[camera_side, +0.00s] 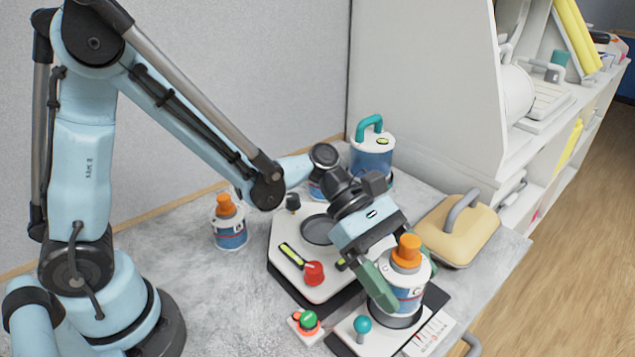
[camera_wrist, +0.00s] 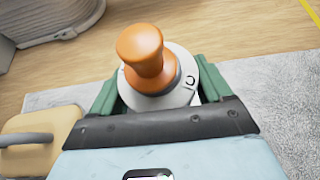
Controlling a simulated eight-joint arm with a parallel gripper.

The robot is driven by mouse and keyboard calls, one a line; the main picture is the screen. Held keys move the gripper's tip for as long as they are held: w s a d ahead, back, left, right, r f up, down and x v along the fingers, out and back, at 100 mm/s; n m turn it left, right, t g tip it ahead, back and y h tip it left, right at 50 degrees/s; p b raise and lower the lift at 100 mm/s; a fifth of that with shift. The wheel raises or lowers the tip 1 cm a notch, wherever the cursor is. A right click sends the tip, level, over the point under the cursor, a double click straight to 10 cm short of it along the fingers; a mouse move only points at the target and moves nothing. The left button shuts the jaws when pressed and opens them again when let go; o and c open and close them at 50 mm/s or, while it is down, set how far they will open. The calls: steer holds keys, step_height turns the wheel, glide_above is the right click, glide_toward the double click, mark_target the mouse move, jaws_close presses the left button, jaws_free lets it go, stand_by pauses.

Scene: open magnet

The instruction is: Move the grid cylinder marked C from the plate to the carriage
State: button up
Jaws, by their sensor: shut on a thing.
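In the wrist view the cylinder's orange knob and white top (camera_wrist: 178,98) show between the fingers of my gripper (camera_wrist: 160,88). The plate (camera_side: 286,275), white with a dark edge, has an empty round recess to the upper left.
Another orange-knobbed cylinder (camera_side: 230,232) stands left of the plate. A blue canister (camera_side: 371,158) with a teal handle stands behind. A beige block (camera_side: 458,232) with a grey handle lies at right. A red knob (camera_side: 314,272), green button (camera_side: 308,320) and teal knob (camera_side: 362,325) stand nearby.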

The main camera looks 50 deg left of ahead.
mark_target(398, 291)
steer(key=shift+w+a+f, duration=0.3)
steer(key=shift+w+f, duration=0.2)
steer(key=shift+w, duration=0.15)
steer(key=shift+f, duration=1.9)
steer(key=shift+f, duration=0.3)
steer(key=o, duration=1)
steer(key=shift+r, duration=0.1)
